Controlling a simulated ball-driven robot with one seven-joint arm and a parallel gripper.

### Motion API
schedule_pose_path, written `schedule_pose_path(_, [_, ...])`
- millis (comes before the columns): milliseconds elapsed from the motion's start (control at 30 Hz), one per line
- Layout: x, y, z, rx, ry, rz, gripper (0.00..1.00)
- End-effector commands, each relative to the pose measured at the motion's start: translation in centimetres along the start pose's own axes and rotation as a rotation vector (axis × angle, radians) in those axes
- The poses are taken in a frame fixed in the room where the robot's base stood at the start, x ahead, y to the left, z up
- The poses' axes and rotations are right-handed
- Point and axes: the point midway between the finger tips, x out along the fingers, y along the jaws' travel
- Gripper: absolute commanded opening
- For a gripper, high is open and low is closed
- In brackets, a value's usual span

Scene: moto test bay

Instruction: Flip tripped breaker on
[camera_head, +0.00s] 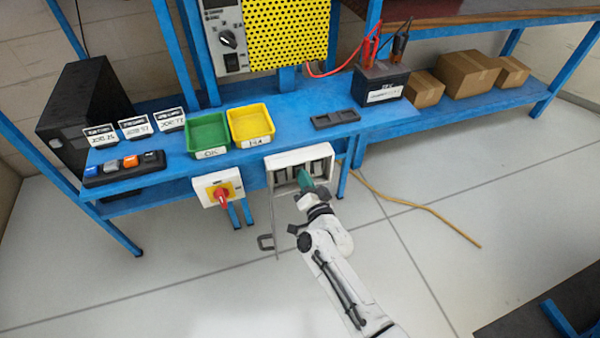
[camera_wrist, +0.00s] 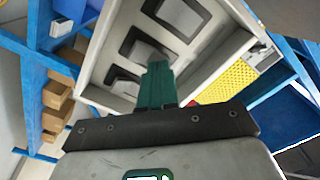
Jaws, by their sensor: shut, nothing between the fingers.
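The white breaker box (camera_head: 281,161) hangs on the front of the blue bench, its open front showing a row of dark-framed breakers. It fills the upper middle of the wrist view (camera_wrist: 224,46), where three light grey breaker switches in black frames show: an upper one (camera_wrist: 182,14), a middle one (camera_wrist: 146,52) and a lower one (camera_wrist: 122,83). My gripper (camera_head: 305,178) is at the box's front, its green fingers shut and empty. In the wrist view the fingertips (camera_wrist: 158,68) overlap the middle breaker's edge; I cannot tell whether they touch. Which switch is tripped is not clear.
A red rotary switch (camera_head: 222,194) on a yellow plate is left of the box. Green (camera_head: 208,133) and yellow (camera_head: 250,124) bins stand on the bench above. A grey handle-like piece (camera_head: 266,242) hangs below. The floor in front is mostly clear, with a tan cable (camera_head: 420,206) at right.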

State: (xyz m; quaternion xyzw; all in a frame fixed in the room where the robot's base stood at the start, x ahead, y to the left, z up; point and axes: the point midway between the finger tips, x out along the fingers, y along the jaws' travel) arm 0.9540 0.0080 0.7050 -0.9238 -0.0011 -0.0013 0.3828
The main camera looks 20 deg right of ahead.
Motion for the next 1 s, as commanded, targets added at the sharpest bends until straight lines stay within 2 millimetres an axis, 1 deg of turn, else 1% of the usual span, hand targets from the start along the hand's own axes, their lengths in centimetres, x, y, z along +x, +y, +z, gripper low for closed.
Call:
schedule_pose_path(33, [-0.5,0.0,0.0,0.0,-0.002,0.002,0.0])
schedule_pose_path(500, [-4.1,0.1,0.1,-0.001,-0.003,0.004,0.0])
schedule_pose_path(900, [-7.0,0.1,0.1,0.0,-0.002,0.004,0.0])
schedule_pose_path(1000, [-7.4,0.1,0.1,-0.001,-0.001,0.003,0.0])
